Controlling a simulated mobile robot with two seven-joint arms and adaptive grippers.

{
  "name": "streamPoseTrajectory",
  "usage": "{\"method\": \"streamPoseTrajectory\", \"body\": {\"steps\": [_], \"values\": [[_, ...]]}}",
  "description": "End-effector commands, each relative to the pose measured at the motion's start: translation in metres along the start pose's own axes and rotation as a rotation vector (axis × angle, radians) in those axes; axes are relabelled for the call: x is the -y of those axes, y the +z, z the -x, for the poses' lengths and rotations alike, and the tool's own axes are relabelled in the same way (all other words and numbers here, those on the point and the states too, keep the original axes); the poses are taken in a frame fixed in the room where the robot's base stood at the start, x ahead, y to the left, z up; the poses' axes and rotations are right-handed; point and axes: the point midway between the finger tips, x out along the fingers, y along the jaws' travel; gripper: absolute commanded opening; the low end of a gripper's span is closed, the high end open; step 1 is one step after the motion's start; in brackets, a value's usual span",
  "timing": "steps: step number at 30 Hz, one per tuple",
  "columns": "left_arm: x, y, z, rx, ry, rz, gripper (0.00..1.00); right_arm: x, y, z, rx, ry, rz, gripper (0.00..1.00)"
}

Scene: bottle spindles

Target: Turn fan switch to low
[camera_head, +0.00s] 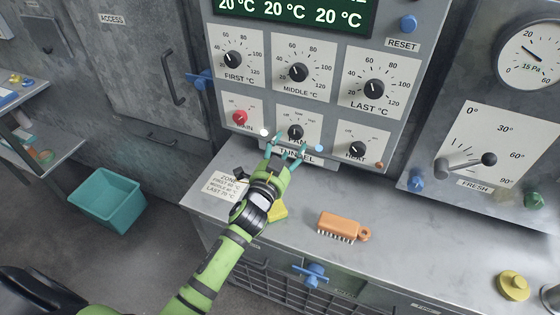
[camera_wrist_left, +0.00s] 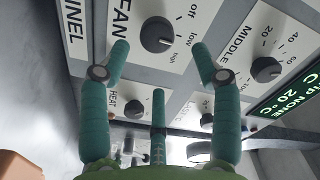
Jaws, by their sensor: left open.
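The fan switch (camera_head: 295,131) is a black round knob low on the grey control panel, in the middle of the bottom row. In the left wrist view, the fan switch (camera_wrist_left: 156,34) is seen large, with off, low and high printed beside it. I cannot tell for sure which word its pointer faces. My left gripper (camera_head: 286,145) is open, with its teal fingers just in front of the knob and partly covering its label. In the left wrist view, the fingertips of my left gripper (camera_wrist_left: 160,62) are spread below the knob and seem apart from it. My right gripper is not in view.
A red main knob (camera_head: 239,117) and a black heat knob (camera_head: 358,149) flank the fan switch. First, middle and last dials sit above. An orange brush (camera_head: 341,227) and a yellow item (camera_head: 278,212) lie on the counter below. A teal bin (camera_head: 107,199) stands left.

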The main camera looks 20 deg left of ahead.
Motion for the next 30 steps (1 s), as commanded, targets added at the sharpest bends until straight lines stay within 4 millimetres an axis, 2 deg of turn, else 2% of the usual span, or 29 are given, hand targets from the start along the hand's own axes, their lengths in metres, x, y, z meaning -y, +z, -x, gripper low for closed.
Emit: {"method": "streamPoseTrajectory", "body": {"steps": [3, 10, 27, 30], "values": [[0.000, 0.000, 0.026, -0.001, 0.001, 0.000, 0.64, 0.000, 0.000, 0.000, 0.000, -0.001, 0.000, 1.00], [0.000, -0.002, 0.053, -0.004, -0.001, 0.000, 0.64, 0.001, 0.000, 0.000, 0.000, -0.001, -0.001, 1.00], [0.001, -0.002, 0.057, -0.004, -0.002, 0.000, 0.64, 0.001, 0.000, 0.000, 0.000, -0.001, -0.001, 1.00], [0.000, 0.003, 0.061, 0.022, 0.004, 0.016, 0.64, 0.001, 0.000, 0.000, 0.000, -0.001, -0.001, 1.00]]}}
